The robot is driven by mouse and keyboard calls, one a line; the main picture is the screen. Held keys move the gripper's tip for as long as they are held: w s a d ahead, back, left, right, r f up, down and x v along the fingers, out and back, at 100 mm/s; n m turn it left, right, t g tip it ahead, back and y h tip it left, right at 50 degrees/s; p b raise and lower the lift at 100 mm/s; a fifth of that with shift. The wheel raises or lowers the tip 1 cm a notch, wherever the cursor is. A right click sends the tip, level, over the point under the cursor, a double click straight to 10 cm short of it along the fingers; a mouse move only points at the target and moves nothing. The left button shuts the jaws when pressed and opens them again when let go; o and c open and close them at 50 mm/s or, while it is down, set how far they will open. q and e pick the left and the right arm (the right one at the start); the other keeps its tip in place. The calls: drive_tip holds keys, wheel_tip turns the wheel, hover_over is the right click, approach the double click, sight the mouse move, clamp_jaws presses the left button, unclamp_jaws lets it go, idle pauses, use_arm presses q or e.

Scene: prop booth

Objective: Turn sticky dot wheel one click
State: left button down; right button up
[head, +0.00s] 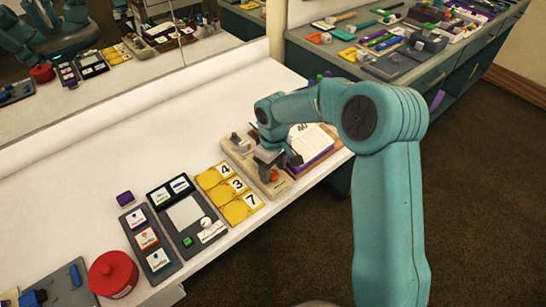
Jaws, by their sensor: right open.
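My right arm comes in from the right, and its right gripper (271,172) points down, open, over the front part of a beige stand (283,187) on the white table. A small orange-red part shows between or just behind the fingers. This stand may be the one with the sticky dot wheel, but the gripper covers most of it. I cannot tell whether the fingers touch anything. My left gripper is not in view.
A dark tray (186,215), a card rack (148,240) and a red pot (113,272) stand further left.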

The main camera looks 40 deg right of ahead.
sight(274, 173)
wheel_tip(274, 173, up, 16)
drive_tip(key=shift+d+p, duration=0.15)
drive_tip(key=shift+p, duration=0.15)
idle(0.5)
